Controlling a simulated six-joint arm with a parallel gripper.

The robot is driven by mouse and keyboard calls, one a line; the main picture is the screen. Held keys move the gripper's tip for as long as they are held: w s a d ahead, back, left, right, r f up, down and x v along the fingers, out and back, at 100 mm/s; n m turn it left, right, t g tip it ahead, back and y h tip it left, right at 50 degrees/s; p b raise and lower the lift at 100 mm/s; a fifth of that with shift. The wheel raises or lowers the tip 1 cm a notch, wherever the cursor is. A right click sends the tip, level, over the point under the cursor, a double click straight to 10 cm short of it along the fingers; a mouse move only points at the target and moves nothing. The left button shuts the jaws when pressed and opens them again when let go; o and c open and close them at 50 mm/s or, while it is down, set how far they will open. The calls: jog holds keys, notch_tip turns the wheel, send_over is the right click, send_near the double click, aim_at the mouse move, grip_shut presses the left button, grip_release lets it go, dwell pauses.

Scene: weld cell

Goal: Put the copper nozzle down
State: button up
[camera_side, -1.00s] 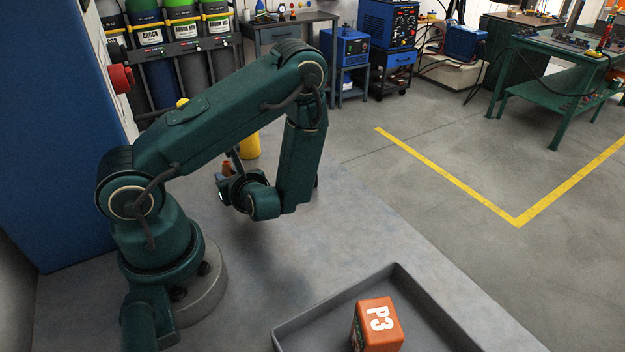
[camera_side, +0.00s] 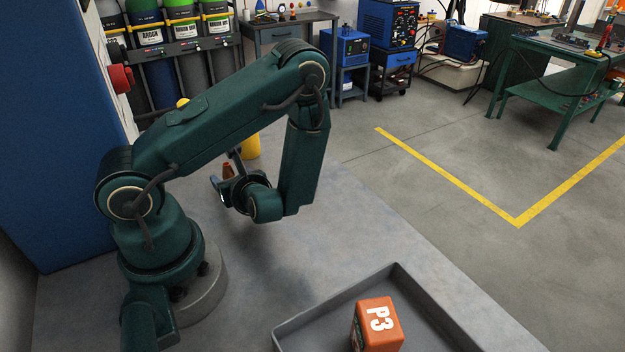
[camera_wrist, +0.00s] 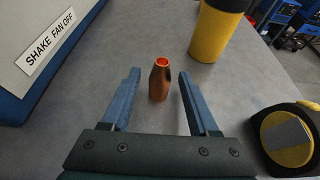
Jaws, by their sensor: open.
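The copper nozzle (camera_wrist: 159,82) stands upright on the grey table in the wrist view, with an orange-lit opening at its top. My gripper (camera_wrist: 158,76) is open, its two blue fingers on either side of the nozzle, with visible gaps on both sides. In the side view, my gripper (camera_side: 219,181) is low behind the forearm, and a small part of the copper nozzle (camera_side: 228,170) shows beside it. Its base is hidden there.
A yellow cylinder with a black top (camera_wrist: 216,32) stands just behind the nozzle at right. A black and yellow tape measure (camera_wrist: 286,138) lies at right. A grey tray (camera_side: 300,325) holds an orange P3 block (camera_side: 378,324).

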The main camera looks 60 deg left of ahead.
jog(key=v, duration=0.9)
jog(key=shift+w+d+r, duration=0.1)
jog(key=shift+d, duration=0.25)
jog(key=shift+d+r, duration=0.25)
jog(key=shift+d, duration=0.35)
jog(key=shift+d+r, duration=0.1)
jog(key=shift+d, duration=0.05)
jog(key=shift+s+d+r+n+g+h, duration=0.15)
jog(key=shift+s+n+g+h, duration=0.2)
jog(key=shift+n, duration=0.35)
jog(key=w+d+r+n+t+h, duration=0.1)
jog(key=d+r+n+t+h, duration=0.5)
jog(key=d+r+n+h, duration=0.4)
jog(key=d+n+h, duration=0.1)
jog(key=n+h, duration=0.1)
jog(key=n, duration=0.4)
jog(key=shift+w+r+n+h, duration=0.15)
jog(key=shift+r+n+h, duration=0.15)
jog(key=shift+r+h, duration=0.05)
